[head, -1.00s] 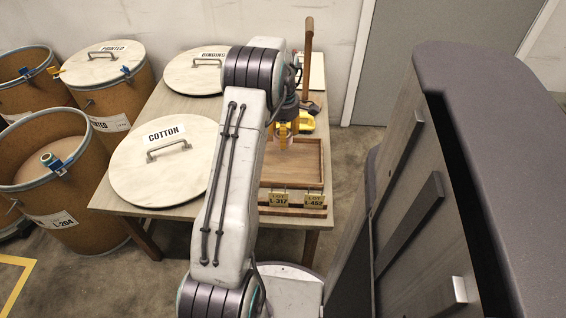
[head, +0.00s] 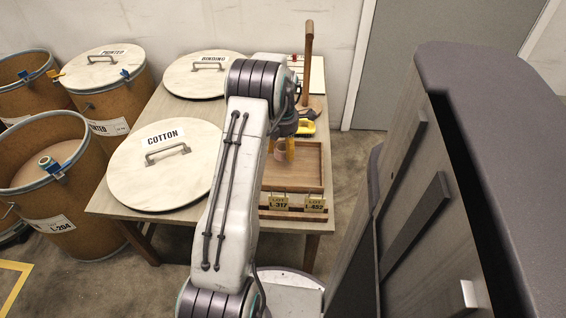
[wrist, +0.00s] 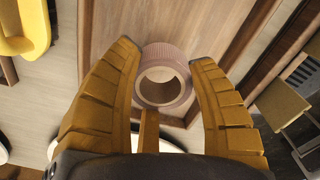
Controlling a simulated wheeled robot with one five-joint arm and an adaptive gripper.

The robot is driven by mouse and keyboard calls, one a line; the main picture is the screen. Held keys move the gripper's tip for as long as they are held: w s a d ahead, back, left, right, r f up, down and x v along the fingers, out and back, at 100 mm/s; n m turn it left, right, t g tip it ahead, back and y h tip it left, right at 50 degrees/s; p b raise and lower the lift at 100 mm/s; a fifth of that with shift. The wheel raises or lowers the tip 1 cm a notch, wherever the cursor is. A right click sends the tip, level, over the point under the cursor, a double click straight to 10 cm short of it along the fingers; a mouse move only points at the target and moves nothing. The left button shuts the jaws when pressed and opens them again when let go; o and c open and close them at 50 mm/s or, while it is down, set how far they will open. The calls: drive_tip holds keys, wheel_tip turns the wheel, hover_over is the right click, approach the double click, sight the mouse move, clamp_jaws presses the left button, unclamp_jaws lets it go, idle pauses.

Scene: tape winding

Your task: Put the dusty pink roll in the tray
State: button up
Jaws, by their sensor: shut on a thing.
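The dusty pink roll (wrist: 166,53) is a short ring with a wide hole, held between the yellow fingertips of my gripper (wrist: 167,66). In the head view, my gripper (head: 286,150) hangs over the wooden tray (head: 322,172), partly hidden behind my arm. The roll shows there as a small pinkish patch (head: 280,151). The tray's brown floor and wall (wrist: 250,62) lie beneath the roll in the wrist view. I cannot tell whether the roll touches the tray floor.
Round lids marked COTTON (head: 163,185) and BINDING (head: 205,82) lie on the table left of the tray. A yellow object (head: 305,130) and an upright wooden handle (head: 307,60) stand behind it. A tall grey cabinet (head: 440,180) stands right.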

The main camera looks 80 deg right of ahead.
sight(283, 166)
drive_tip(key=shift+f+b, duration=0.7)
drive_tip(key=shift+f, duration=1.95)
drive_tip(key=shift+f, duration=0.1)
drive_tip(key=o, duration=1)
drive_tip(key=shift+o, duration=0.2)
wheel_tip(283, 166, up, 12)
drive_tip(key=p, duration=0.3)
drive_tip(key=shift+w, duration=0.1)
